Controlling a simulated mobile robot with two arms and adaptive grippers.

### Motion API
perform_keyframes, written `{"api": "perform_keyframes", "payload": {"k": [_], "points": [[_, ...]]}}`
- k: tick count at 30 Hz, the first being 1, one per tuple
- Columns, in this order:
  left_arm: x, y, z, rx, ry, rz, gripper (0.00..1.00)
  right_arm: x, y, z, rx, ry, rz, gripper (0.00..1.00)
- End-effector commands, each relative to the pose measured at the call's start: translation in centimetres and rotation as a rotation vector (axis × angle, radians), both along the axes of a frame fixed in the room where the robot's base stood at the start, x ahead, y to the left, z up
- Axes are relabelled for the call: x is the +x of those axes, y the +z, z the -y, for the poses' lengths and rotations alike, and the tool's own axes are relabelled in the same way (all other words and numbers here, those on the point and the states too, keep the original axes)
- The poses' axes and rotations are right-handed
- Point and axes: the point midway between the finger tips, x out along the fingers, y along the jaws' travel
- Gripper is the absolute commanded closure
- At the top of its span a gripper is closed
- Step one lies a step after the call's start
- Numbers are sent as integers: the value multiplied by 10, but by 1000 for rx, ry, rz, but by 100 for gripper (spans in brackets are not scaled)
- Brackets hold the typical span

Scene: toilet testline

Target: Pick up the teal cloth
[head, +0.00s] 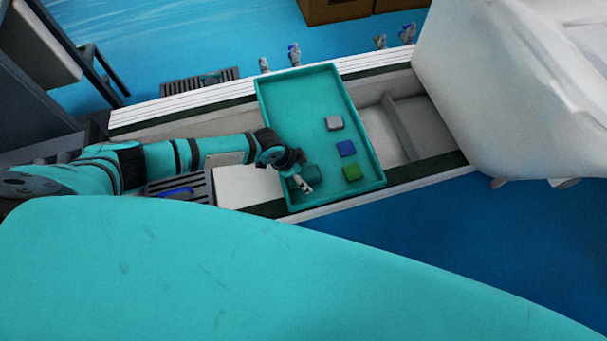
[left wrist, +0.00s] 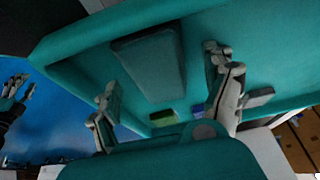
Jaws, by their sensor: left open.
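The teal cloth (head: 311,172) is a small folded pad, lying flat in the near left part of a teal tray (head: 283,127). In the left wrist view the cloth (left wrist: 150,62) is a darker teal rectangle on the tray floor. My left gripper (head: 302,184) is at the cloth's left side in the head view. In the left wrist view its fingers (left wrist: 165,88) are spread wide with nothing between them, and the cloth shows beyond them. A gripper-like shape (left wrist: 15,88) shows at the left edge there, perhaps my right one; its state is unclear.
A grey block (head: 334,123), a blue block (head: 346,148) and a green block (head: 352,173) lie in the tray to the right of the cloth. The tray's far half is clear. Its raised rim surrounds them. A large white object (head: 500,90) stands at the right.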

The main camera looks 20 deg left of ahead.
Motion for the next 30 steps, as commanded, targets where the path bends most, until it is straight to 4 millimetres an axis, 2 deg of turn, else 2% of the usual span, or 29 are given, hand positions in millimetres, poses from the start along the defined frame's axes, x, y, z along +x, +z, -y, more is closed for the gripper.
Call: {"api": "perform_keyframes", "payload": {"k": [14, 26, 30], "points": [[0, -5, 0, 1, 1, -1, 15, 0, -3, -4, 4, -1, 1, 60], [-2, -6, 0, 0, -1, -5, 66, 1, -3, -4, 5, 0, 2, 60], [-3, -7, 0, 1, -1, -7, 66, 1, -3, -4, 5, 0, 2, 60]]}}
